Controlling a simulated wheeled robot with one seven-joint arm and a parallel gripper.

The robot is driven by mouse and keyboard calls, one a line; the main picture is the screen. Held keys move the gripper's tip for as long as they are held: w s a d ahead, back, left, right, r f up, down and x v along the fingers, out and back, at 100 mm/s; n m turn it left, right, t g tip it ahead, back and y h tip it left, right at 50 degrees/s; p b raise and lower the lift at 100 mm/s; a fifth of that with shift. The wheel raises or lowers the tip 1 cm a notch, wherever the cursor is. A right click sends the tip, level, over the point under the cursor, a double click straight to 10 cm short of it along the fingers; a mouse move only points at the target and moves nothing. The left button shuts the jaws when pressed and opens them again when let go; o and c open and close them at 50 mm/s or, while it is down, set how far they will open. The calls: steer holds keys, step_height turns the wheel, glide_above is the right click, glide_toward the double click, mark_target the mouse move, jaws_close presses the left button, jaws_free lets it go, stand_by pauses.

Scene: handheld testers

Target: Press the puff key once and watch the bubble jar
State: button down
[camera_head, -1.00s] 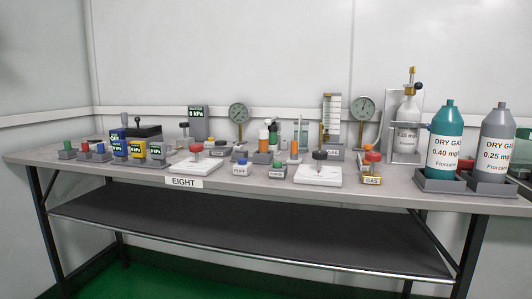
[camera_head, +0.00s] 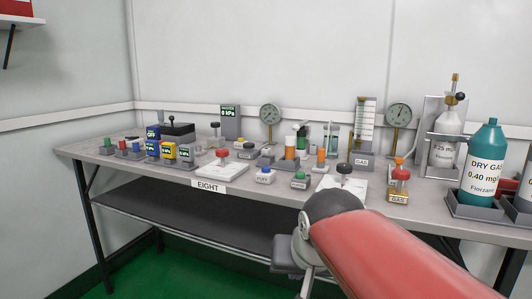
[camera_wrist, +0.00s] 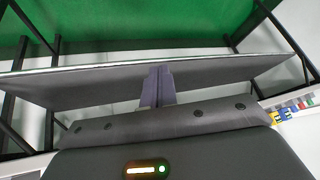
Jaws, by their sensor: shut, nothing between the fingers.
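The puff key (camera_head: 264,175) is a small light block marked PUFF, with a blue button on top, near the table's front edge in the head view. I cannot tell for sure which vessel is the bubble jar; small containers, some with orange contents, stand behind the key. My gripper shows in the wrist view with its fingers (camera_wrist: 157,88) shut together and empty, with the dark lower shelf beyond them. In the head view my red arm reaches in from the lower right, its wrist in front of the table, apart from the key.
A green-button block (camera_head: 300,181) stands right of the key, and a white base with a red knob (camera_head: 222,154) to its left. A GAS valve block (camera_head: 398,188) and a teal DRY GAS bottle (camera_head: 484,160) stand further right. The table (camera_head: 120,160) is crowded.

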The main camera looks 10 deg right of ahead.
steer(key=w+r+m+t+p, duration=0.1)
steer(key=w+r+m+p, duration=0.35)
steer(key=w+r, duration=1)
step_height(320, 180, up, 9)
steer(key=m+t+p, duration=0.1)
steer(key=m+p, duration=0.1)
steer(key=p, duration=0.4)
glide_above(266, 169)
steer(key=shift+f, duration=0.25)
step_height(266, 169, down, 9)
steer(key=b, duration=0.8)
steer(key=shift+r, duration=0.1)
steer(key=shift+f+b, duration=0.3)
steer(key=shift+f, duration=0.1)
